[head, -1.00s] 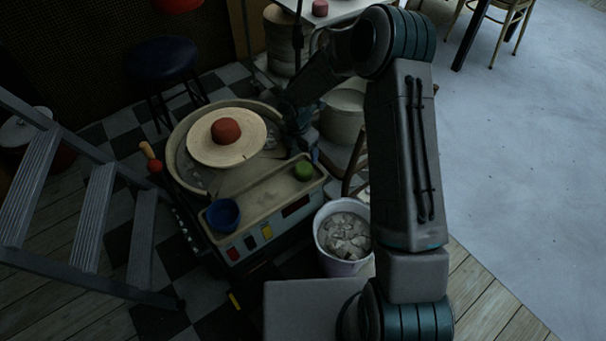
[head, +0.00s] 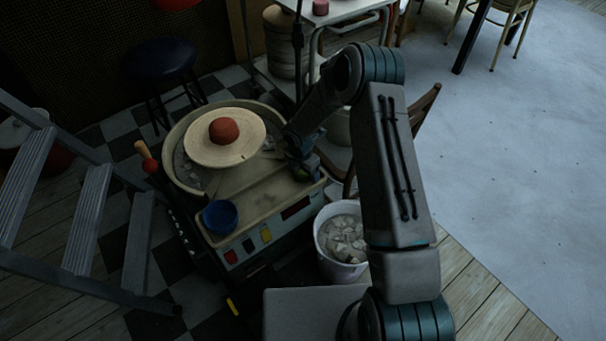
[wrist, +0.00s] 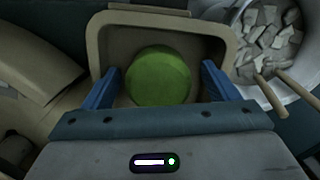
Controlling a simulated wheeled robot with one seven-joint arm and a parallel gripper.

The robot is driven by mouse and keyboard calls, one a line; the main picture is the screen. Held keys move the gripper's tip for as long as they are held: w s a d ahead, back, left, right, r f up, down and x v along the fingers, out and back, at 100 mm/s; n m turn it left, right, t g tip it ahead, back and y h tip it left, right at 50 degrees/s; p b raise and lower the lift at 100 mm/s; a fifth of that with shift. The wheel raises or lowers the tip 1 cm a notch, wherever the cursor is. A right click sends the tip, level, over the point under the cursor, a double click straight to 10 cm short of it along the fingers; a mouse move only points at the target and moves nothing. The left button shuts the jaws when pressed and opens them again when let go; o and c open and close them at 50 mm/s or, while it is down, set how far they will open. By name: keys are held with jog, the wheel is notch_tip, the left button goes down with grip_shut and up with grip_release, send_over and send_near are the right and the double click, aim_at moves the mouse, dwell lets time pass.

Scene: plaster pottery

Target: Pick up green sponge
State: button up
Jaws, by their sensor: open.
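The green sponge (wrist: 158,76) is round and lies in the right end of the tan tray (wrist: 222,22) of the pottery wheel. In the wrist view my gripper (wrist: 160,88) is open, with its blue fingers on the left and right of the sponge. A gap shows between the sponge and each finger. In the head view my gripper (head: 303,172) is over the right end of the tray. Only a small green bit of the sponge shows there, and the rest is hidden behind the gripper.
A red-brown clay lump (head: 224,130) sits on the round wheel plate (head: 205,150). A blue bowl (head: 220,217) stands at the tray's left end. A white bucket (head: 325,240) of scraps stands right of the wheel. A grey ladder (head: 88,220) is at left.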

jog(key=shift+c, duration=0.3)
jog(key=c, duration=1)
jog(key=shift+r, duration=0.1)
notch_tip(320, 180, up, 10)
jog(key=shift+p, duration=1.25)
